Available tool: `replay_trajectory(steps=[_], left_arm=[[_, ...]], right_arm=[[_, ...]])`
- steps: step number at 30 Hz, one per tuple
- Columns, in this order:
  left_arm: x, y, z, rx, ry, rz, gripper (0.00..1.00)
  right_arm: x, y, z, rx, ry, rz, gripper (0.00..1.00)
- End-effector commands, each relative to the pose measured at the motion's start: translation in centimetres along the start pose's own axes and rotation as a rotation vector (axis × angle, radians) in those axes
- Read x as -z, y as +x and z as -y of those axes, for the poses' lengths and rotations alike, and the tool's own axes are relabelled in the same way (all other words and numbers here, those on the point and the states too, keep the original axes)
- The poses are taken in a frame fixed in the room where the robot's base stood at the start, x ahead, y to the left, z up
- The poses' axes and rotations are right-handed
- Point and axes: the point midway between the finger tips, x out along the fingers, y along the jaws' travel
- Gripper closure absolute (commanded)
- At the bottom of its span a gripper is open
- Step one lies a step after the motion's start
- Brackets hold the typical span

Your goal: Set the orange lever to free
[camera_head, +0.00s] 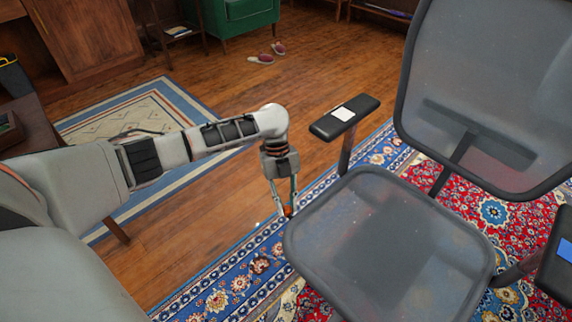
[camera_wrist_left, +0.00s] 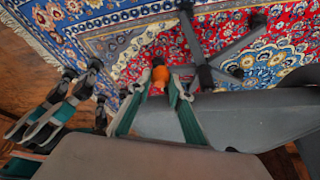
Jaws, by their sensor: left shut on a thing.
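The orange lever (camera_head: 288,211) shows as a small orange spot at the left edge of the grey office chair's seat (camera_head: 385,245). In the left wrist view the orange lever (camera_wrist_left: 160,74) is a rounded orange knob, seen above the dark seat edge. My left gripper (camera_head: 285,206) points down beside the seat and is shut on the lever. Its fingers close around the knob in the wrist view (camera_wrist_left: 160,84). The lever's shaft and markings are hidden. My right gripper does not show in the head view.
The chair's armrest (camera_head: 345,116) and mesh backrest (camera_head: 490,90) stand close to my arm's right. A patterned rug (camera_head: 235,285) lies beneath. Slippers (camera_head: 266,53) lie before a green armchair (camera_head: 240,15). Open wood floor (camera_head: 180,255) is left of the chair.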

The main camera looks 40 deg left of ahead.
Motion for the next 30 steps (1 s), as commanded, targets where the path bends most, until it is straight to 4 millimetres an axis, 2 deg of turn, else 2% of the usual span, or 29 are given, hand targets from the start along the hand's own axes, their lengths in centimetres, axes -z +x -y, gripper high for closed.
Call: replay_trajectory(steps=[3, 4, 6, 16, 20, 30], left_arm=[[0.1, 0.4, -0.1, -0.005, 0.001, -0.003, 1.00], [0.1, 0.4, -0.1, -0.005, 0.001, -0.003, 0.78], [0.1, 0.4, -0.1, -0.005, 0.001, -0.003, 0.64], [0.0, 0.1, 0.0, -0.001, 0.000, 0.000, 0.64], [0.0, -0.8, 0.0, 0.000, 0.001, 0.001, 0.64], [0.0, -7.4, 0.1, 0.001, 0.002, 0.003, 0.64]], right_arm=[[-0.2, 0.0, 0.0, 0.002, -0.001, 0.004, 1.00], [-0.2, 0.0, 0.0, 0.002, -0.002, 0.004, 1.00], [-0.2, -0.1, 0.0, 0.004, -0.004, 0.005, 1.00], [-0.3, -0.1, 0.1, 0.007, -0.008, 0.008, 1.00], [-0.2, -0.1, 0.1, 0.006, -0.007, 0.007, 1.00], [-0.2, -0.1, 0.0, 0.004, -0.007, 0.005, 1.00]])
